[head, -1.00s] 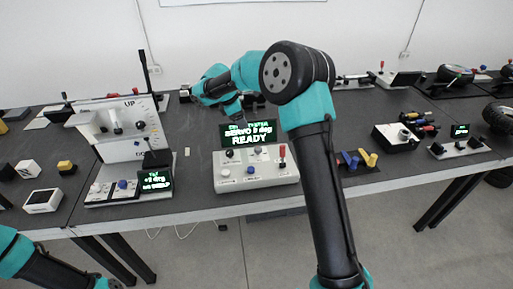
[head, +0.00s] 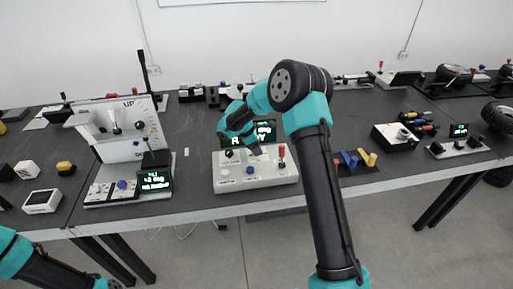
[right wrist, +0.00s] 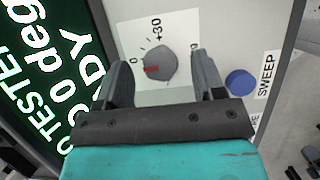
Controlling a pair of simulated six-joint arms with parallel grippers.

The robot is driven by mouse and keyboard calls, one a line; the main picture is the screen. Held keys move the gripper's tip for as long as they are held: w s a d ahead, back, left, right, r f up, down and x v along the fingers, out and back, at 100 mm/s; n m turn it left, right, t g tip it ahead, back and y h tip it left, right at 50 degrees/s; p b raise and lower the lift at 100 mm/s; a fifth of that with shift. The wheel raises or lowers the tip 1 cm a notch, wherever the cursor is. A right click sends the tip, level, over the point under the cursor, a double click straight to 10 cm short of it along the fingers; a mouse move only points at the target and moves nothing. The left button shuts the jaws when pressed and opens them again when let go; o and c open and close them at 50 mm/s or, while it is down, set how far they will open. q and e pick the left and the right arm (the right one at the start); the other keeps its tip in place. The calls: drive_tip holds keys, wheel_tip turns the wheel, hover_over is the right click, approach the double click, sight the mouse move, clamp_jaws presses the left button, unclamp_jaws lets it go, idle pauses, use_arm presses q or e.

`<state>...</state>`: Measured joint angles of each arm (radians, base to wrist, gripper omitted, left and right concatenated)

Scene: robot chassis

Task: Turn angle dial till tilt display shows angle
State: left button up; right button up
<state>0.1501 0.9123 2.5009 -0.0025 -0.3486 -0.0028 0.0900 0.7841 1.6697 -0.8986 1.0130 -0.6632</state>
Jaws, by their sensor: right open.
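The angle dial (right wrist: 159,63) is a grey knob with a red mark on a white plate printed 0 and +30. Its red mark points left, toward the 0. My right gripper (right wrist: 163,80) is open, with one finger on each side of the dial; I cannot tell if they touch it. In the head view the right gripper (head: 256,150) is above the white tester box (head: 230,186) and hides the dial. Another small display (head: 155,180) at left has blurred text.
A blue button (right wrist: 240,82) labelled SWEEP is right of the dial. A red-topped lever (head: 281,152) stands at the box's right end. A white tilt-like stand (head: 110,115) is at left. Yellow and blue parts (head: 368,158) lie to the right.

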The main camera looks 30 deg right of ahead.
drive_tip(key=shift+d+f, duration=0.2)
drive_tip(key=shift+f, duration=0.2)
drive_tip(key=c, duration=0.9)
